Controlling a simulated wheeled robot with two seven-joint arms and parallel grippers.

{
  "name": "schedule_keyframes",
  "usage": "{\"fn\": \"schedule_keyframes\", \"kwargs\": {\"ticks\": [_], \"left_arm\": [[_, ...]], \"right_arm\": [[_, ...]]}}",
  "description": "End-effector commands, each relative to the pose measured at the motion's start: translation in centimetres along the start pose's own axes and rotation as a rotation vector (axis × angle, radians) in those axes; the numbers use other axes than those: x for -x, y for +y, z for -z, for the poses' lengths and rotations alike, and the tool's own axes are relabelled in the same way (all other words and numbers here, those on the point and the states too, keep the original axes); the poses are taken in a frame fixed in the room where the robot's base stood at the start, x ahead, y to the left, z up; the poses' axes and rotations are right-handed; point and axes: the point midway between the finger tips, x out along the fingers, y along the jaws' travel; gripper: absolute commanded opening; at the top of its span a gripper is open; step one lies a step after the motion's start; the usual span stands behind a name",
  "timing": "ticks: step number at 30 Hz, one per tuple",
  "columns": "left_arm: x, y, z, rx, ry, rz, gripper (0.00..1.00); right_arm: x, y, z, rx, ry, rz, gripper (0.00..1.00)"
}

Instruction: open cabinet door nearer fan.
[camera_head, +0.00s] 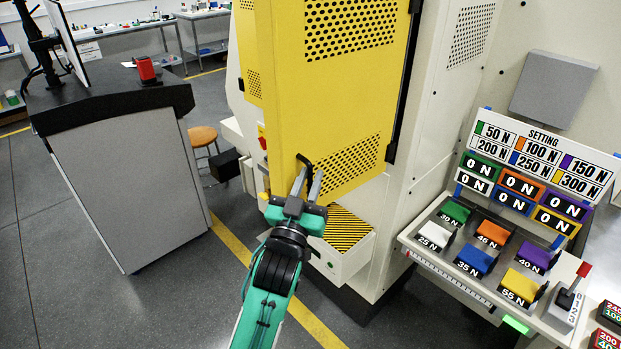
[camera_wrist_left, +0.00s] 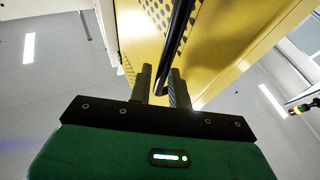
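The yellow cabinet door (camera_head: 345,95) has perforated vent patches and stands upright in the middle of the head view, with black fittings along its right edge. Its black bar handle (camera_head: 304,160) is near the lower left of its face. My left gripper (camera_head: 310,180) is at this handle, with its two fingers apart. In the left wrist view the handle (camera_wrist_left: 179,40) runs down between the fingertips (camera_wrist_left: 161,80). A gap shows between the fingers, and firm contact cannot be made out. No fan is recognisable. My right gripper is out of view.
A force-testing panel (camera_head: 480,255) with coloured blocks stands at the right. A grey console (camera_head: 130,190) stands at the left, with an orange stool (camera_head: 202,137) behind it. A striped yellow-black step (camera_head: 345,230) is below the door. Grey floor is free between console and cabinet.

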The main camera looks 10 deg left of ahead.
Motion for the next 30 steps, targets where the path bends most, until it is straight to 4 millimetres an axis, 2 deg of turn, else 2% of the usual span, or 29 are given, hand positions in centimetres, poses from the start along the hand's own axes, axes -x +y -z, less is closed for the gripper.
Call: {"fn": "schedule_keyframes", "kwargs": {"ticks": [12,16,22,30], "left_arm": [[8.4,0.1,-0.5,0.001,-0.001,-0.001,0.19],[10.6,0.1,-0.3,0.001,0.000,-0.001,0.19],[12.5,0.1,-0.1,-0.001,0.001,-0.001,0.19],[12.9,0.1,0.1,-0.001,0.002,-0.001,0.19]], "right_arm": [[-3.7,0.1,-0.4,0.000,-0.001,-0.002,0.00],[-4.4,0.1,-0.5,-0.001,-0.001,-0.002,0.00],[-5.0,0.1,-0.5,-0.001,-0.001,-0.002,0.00],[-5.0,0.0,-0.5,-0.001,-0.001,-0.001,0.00]]}}
